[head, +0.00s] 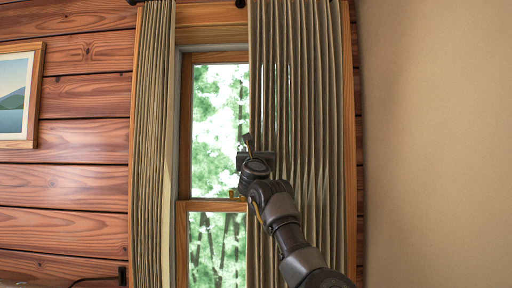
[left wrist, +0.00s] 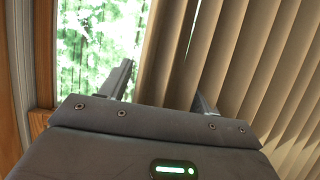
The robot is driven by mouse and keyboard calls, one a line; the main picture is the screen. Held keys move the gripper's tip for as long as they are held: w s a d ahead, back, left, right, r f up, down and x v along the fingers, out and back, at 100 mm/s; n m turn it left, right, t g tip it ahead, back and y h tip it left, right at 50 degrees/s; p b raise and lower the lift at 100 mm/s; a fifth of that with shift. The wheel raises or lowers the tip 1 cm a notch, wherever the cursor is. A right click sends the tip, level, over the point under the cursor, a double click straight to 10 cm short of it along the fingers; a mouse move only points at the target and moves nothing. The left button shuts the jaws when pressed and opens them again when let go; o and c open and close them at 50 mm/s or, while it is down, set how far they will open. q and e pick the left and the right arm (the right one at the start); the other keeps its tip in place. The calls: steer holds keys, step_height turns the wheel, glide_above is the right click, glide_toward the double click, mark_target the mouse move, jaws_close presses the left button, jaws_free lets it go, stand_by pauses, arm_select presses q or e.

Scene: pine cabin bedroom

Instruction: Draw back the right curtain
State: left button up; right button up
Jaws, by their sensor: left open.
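The right curtain (head: 300,90) is beige and pleated. It hangs from the top of the view and covers the right part of the window (head: 217,125). My left gripper (head: 245,147) is at the curtain's left edge, around mid-height of the window. In the left wrist view the gripper (left wrist: 162,85) is open, with one finger in front of the glass and the other at the curtain folds (left wrist: 235,55). The curtain's near edge shows between the fingers; I cannot tell whether they touch it. My right gripper is not in view.
The left curtain (head: 152,140) hangs bunched at the window's left side. A framed picture (head: 15,95) hangs on the plank wall (head: 75,165) at left. A plain beige surface (head: 440,140) fills the right side.

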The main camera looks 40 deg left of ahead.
arm_select(q)
steer(key=shift+w+a, duration=0.1)
steer(key=shift+c, duration=0.3)
jaws_close()
steer(key=shift+w, duration=0.1)
